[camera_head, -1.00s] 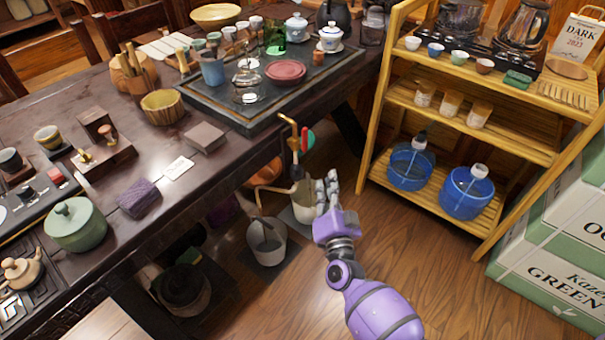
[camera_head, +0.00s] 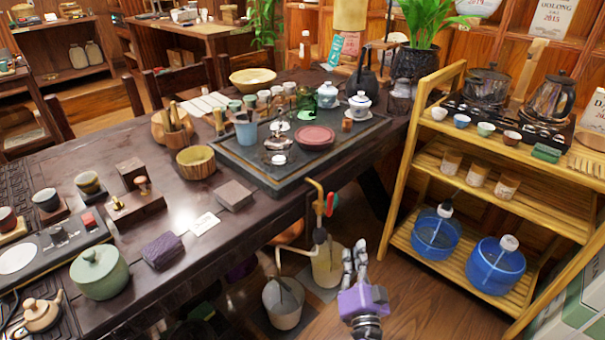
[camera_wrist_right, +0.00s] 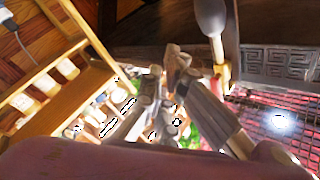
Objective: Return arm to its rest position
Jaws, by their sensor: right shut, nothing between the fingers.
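My right gripper (camera_head: 355,254), grey fingers on a purple wrist, is low in the head view, over the wooden floor between the table and the shelf rack. It is shut and empty, fingers pointing up in the picture. In the right wrist view the fingers (camera_wrist_right: 172,82) show close together at the middle, with nothing held. The gripper appears just right of a beige bucket (camera_head: 326,268); I cannot tell the exact gap. My left gripper is not in view.
The dark table (camera_head: 240,232) with tea ware lies to the left. A wooden shelf rack (camera_head: 412,192) with blue water bottles stands at right. A grey bucket (camera_head: 283,305) and a pipe with a red handle (camera_head: 329,204) are near the table edge. Bare floor (camera_head: 425,308) lies right of my gripper.

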